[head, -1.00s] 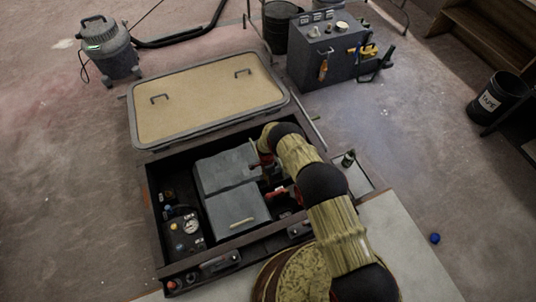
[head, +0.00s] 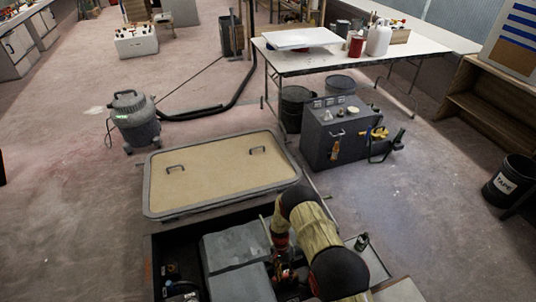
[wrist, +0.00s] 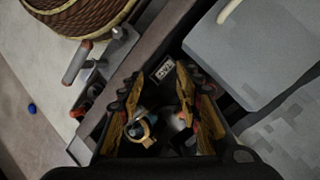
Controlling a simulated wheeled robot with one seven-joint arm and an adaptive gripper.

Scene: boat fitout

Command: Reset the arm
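My arm reaches down into the dark open compartment (head: 185,241) at the bottom of the head view. My gripper (wrist: 159,76) shows in the wrist view with its two yellowish-brown fingers spread apart, and I see nothing clamped between them. A small round fitting with a tan ring (wrist: 142,130) shows deeper between the fingers; its contact with them cannot be told. In the head view the gripper end is mostly hidden by my arm and the grey boxes (head: 236,249) beside it.
A tan hatch panel (head: 225,172) with two handles lies behind the compartment. A dark tool cabinet (head: 338,139) stands behind right, with a white table (head: 290,60) beyond. A vacuum (head: 134,120) is at left.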

